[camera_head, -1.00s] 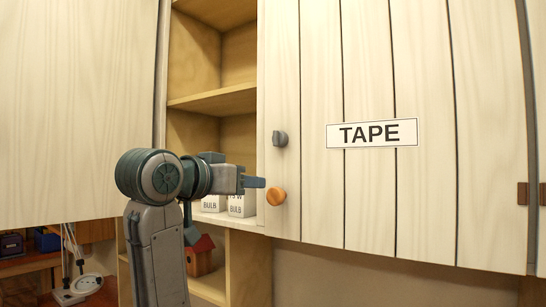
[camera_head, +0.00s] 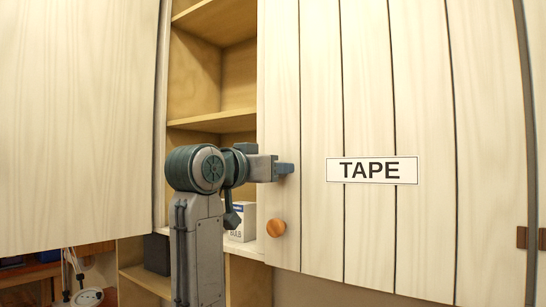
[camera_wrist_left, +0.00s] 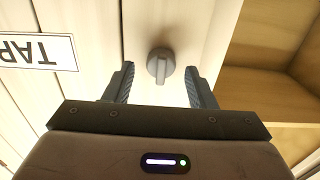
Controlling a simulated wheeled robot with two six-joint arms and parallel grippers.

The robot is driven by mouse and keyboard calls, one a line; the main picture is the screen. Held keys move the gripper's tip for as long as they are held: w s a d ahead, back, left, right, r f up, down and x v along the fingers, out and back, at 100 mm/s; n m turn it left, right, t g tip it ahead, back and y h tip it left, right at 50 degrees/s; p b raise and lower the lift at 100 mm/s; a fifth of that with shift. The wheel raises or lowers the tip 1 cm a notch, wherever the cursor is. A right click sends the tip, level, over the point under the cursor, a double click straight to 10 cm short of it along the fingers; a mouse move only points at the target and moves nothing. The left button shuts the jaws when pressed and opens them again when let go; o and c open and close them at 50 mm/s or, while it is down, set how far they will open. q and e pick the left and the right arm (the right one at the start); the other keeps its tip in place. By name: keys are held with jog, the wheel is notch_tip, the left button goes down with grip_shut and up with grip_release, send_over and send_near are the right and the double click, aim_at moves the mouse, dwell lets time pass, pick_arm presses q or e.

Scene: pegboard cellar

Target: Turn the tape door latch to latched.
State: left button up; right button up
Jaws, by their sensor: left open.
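The tape door (camera_head: 425,110) is a pale plank door, shut, with a TAPE label (camera_head: 372,170). Its latch, a small grey turn knob (camera_wrist_left: 160,66), shows in the left wrist view with its bar upright in the picture. In the head view my gripper hides the knob. My left gripper (camera_head: 287,168) is open at the door's left edge. In the left wrist view its fingers (camera_wrist_left: 160,72) stand either side of the knob, with a gap on each side. I cannot tell whether the knob is latched. My right gripper is in neither view.
An orange round knob (camera_head: 276,228) sits lower on the same door. Left of it is an open shelf (camera_head: 212,122) with a BULB box (camera_head: 243,222), partly behind my arm. A closed pale cabinet panel (camera_head: 75,120) fills the far left.

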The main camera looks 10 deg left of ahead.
pick_arm(q)
jog(key=shift+w+d, duration=0.1)
jog(key=shift+w, duration=0.3)
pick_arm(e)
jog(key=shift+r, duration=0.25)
pick_arm(q)
jog(key=shift+c, duration=0.4)
jog(key=c, duration=0.8)
jog(key=shift+c, duration=0.4)
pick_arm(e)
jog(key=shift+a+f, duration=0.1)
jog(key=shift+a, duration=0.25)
